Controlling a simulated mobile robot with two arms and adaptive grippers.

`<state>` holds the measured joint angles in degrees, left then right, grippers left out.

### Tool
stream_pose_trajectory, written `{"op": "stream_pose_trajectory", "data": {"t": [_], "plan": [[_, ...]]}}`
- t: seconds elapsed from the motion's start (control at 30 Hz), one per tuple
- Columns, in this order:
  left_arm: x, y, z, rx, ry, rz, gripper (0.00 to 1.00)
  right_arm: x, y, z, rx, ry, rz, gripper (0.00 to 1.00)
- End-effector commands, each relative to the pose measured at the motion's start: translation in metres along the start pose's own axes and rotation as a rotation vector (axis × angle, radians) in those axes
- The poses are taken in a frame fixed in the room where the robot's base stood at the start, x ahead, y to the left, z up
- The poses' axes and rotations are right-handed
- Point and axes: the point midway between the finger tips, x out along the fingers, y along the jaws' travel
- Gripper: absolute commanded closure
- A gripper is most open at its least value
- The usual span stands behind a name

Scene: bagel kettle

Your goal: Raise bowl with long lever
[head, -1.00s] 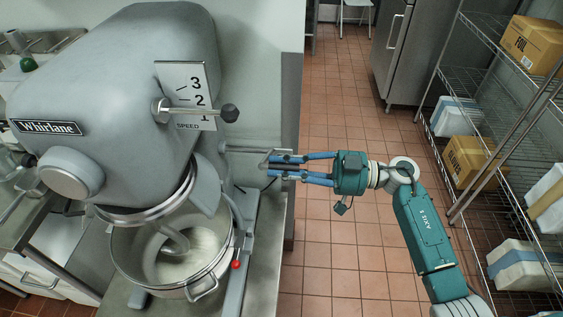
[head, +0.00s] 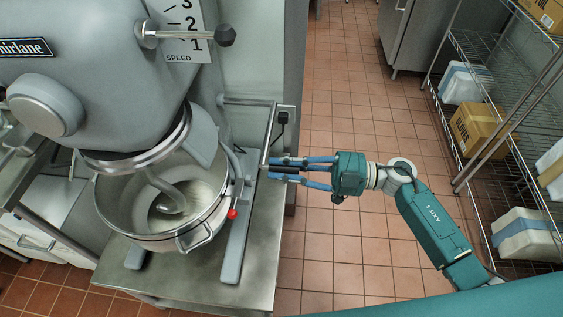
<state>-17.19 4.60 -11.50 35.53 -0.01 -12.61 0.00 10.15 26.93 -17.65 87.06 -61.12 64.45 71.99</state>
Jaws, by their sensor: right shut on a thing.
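The grey stand mixer (head: 90,85) fills the left of the view. Its steel bowl (head: 212,226) hangs under the head with a dough hook (head: 168,192) reaching into it and pale contents inside. The long lever (head: 268,128) is a grey bar on the mixer's right side, with its end section bent toward me. My right gripper (head: 270,171) comes in from the right, its blue fingers shut on the lever's near end. The fingertips partly hide that end. My left gripper is out of view.
A steel table (head: 262,240) carries the mixer. A speed lever with a dark knob (head: 225,36) sticks out above. Wire shelves (head: 468,52) with boxes stand at the right. The tiled floor (head: 345,255) between is clear.

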Motion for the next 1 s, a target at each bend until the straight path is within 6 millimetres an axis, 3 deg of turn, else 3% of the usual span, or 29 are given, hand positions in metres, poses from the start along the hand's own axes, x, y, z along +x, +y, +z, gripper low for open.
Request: {"op": "stream_pose_trajectory", "data": {"t": [0.4, 0.43, 0.53, 0.83, 1.0], "plan": [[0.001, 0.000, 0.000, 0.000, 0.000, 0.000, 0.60, -0.001, -0.002, 0.005, 0.005, -0.005, -0.002, 1.00], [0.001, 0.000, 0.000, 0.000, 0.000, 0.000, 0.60, -0.001, -0.002, 0.005, 0.005, -0.005, -0.002, 0.81], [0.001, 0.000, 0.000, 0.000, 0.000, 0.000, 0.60, -0.001, -0.002, 0.004, 0.005, -0.004, -0.002, 0.64], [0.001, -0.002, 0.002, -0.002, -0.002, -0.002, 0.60, -0.002, -0.001, 0.003, 0.003, -0.002, 0.000, 0.64], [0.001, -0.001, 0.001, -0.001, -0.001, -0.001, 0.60, -0.020, -0.001, 0.004, 0.003, -0.005, -0.001, 0.64]]}}
